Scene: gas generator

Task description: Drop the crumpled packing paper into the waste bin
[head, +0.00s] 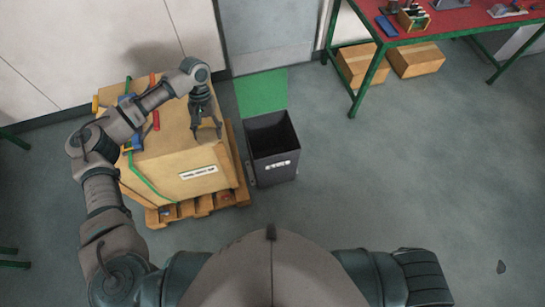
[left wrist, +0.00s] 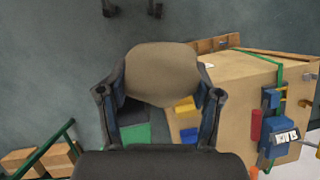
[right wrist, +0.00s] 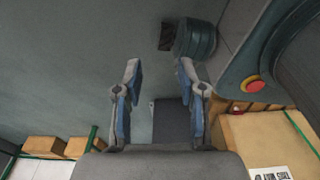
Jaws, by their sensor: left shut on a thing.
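The crumpled packing paper (left wrist: 162,73) is a tan, rounded lump between the fingertips of my left gripper (left wrist: 158,92) in the left wrist view. In the head view my left gripper (head: 207,134) hangs over the right part of the cardboard crate, left of the waste bin; the paper is hard to make out there against the crate. The waste bin (head: 276,172) is dark grey, upright and open-topped on the floor, with a white label. My right gripper (right wrist: 160,75) is open and empty in the right wrist view; its fingers do not show in the head view.
The large cardboard crate (head: 190,180) stands on a wooden pallet (head: 200,206), with several coloured tools on its top. A green floor mat (head: 262,90) lies behind the bin. A red-topped bench (head: 450,20) with boxes beneath stands at back right.

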